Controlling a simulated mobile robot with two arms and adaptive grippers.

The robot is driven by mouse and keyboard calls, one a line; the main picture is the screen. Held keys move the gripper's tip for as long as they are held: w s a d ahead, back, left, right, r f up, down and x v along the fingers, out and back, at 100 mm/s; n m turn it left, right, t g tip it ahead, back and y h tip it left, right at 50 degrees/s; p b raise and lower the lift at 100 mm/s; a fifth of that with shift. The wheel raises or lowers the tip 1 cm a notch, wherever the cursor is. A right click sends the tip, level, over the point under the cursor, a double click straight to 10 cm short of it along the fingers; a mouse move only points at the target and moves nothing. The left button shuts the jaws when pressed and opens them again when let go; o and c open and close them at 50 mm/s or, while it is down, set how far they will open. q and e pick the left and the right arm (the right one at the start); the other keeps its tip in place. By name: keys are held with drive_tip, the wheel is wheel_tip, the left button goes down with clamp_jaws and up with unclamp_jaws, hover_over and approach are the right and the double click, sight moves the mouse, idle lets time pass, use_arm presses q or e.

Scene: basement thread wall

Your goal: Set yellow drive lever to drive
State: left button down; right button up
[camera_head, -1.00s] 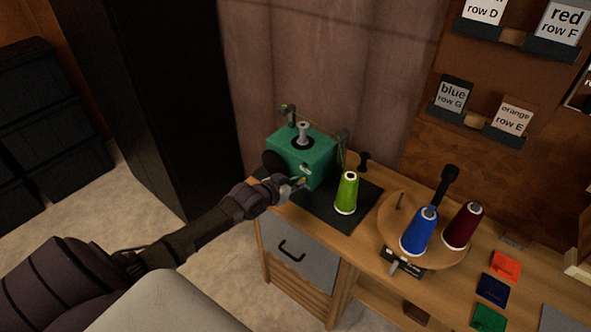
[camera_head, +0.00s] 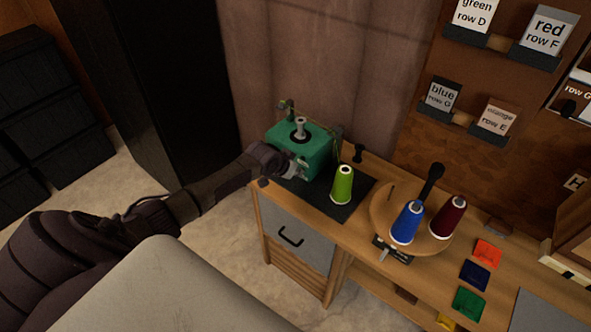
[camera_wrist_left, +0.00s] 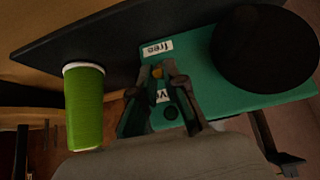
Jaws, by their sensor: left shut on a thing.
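The green machine (camera_head: 308,148) stands on a dark mat at the left end of the bench; it also shows in the left wrist view (camera_wrist_left: 200,84). On its face the small yellow lever (camera_wrist_left: 157,72) sits between my left gripper's fingertips (camera_wrist_left: 156,84). A "free" label (camera_wrist_left: 158,48) is beside the lever, and a second, partly covered label ending in "ve" (camera_wrist_left: 162,96) shows between the fingers. In the head view my left gripper (camera_head: 300,168) is at the machine's front and hides the lever. My right gripper is not in view.
A lime-green thread cone (camera_head: 342,186) stands close to the right of the machine. Blue (camera_head: 407,223) and dark red (camera_head: 448,218) cones stand on a round wooden stand (camera_head: 379,205). A black wheel (camera_wrist_left: 262,48) sits on the machine beside the gripper.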

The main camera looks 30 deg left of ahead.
use_arm(q)
drive_tip(key=c, duration=1.2)
unclamp_jaws()
drive_tip(key=v, duration=1.2)
